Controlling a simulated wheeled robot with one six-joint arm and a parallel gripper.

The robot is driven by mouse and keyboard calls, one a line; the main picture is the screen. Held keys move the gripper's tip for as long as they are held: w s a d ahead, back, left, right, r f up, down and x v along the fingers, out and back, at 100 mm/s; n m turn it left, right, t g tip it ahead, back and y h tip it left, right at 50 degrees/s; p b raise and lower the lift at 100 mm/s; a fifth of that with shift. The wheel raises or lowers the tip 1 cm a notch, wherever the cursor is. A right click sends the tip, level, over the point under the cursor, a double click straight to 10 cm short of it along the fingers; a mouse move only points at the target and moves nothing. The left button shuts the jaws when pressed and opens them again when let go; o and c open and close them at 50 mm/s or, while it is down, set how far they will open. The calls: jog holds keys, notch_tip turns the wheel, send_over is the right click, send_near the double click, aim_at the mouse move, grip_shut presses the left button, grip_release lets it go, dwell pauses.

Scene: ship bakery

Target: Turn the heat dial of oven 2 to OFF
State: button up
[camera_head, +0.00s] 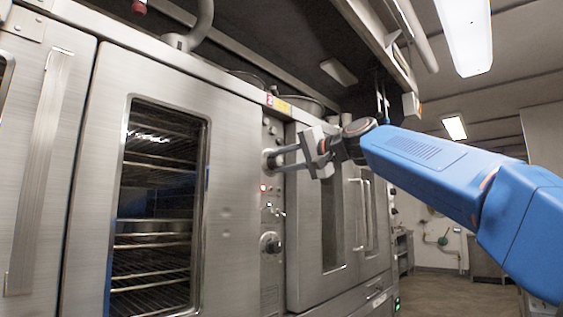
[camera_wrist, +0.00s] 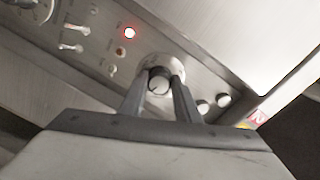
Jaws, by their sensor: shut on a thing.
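A round dial (camera_head: 268,160) sits near the top of the narrow control panel, to the right of the glass oven door. A red 2 label is on the trim above this panel. My gripper (camera_head: 278,159) reaches it from the right, and its two fingers are shut on the dial. In the wrist view the dial (camera_wrist: 158,80) is between the fingertips of my gripper (camera_wrist: 158,88), in front of a round metal plate. A dark mark shows on its face, but no OFF marking can be read. The fingers hide its sides.
A second, larger dial (camera_head: 270,243) is lower on the panel. Between them are switches (camera_wrist: 72,35) and a lit red lamp (camera_wrist: 129,32). Two small round knobs (camera_wrist: 213,103) are beside the held dial. Oven doors with handles (camera_head: 362,215) stand to the right.

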jog(key=n, duration=0.7)
jog(key=shift+f, duration=0.2)
jog(key=n, duration=0.6)
jog(key=shift+w+t, duration=0.1)
jog(key=shift+t, duration=0.2)
jog(key=n, duration=0.4)
jog(key=shift+n, duration=2.1)
jog(key=shift+w+d+n, duration=0.1)
jog(key=shift+n, duration=0.2)
jog(key=o, duration=1)
jog(key=shift+o, duration=0.2)
